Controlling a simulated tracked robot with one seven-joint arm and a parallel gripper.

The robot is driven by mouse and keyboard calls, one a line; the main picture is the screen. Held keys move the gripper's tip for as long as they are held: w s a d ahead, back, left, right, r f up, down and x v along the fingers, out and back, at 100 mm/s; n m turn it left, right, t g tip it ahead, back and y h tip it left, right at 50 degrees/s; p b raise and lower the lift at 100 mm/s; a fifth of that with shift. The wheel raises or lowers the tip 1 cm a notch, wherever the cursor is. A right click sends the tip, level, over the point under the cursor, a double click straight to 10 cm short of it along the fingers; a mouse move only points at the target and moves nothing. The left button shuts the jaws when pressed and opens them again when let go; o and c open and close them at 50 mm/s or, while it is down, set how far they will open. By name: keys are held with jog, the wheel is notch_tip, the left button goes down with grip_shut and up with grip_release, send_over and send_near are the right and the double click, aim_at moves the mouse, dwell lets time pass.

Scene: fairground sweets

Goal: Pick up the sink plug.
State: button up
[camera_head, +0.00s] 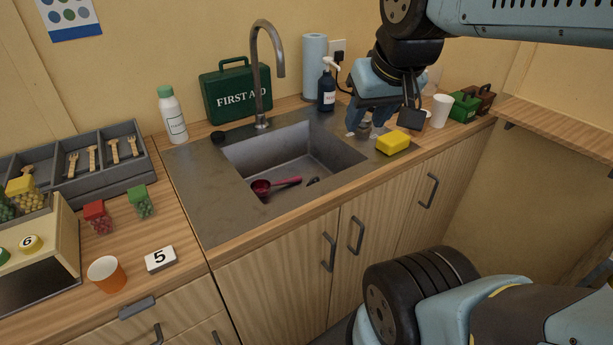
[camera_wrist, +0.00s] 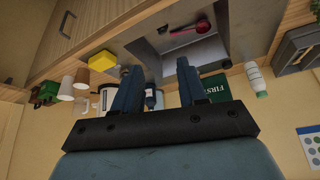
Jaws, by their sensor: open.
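A small black round piece that looks like the sink plug (camera_head: 218,136) lies on the grey sink surround, left of the tap and in front of the first aid box. Inside the sink basin (camera_head: 285,147) lie a red scoop (camera_head: 264,186) and a dark oval (camera_head: 313,181), which looks like the drain; I cannot tell for sure. My gripper (camera_head: 365,127) is above the counter right of the sink, near the yellow sponge (camera_head: 393,143), well away from the plug. In the wrist view my gripper (camera_wrist: 157,75) has its fingers apart with nothing between them.
The tap (camera_head: 261,80), green first aid box (camera_head: 236,92), white bottle (camera_head: 172,115) and dark pump bottle (camera_head: 327,86) stand along the back. A white cup (camera_head: 440,110) stands right of my gripper. Cutlery trays and sweet boxes fill the left counter.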

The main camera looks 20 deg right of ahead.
jog(key=w+f+m+g+y, duration=0.1)
jog(key=w+f+m+g, duration=0.2)
jog(key=w, duration=0.6)
jog(key=m+g+h, duration=0.1)
jog(key=m+g, duration=0.2)
jog(key=m, duration=0.8)
send_over(313, 177)
notch_tip(313, 177, down, 18)
jog(key=f, duration=0.1)
notch_tip(313, 177, down, 13)
jog(key=shift+f, duration=0.15)
grip_shut()
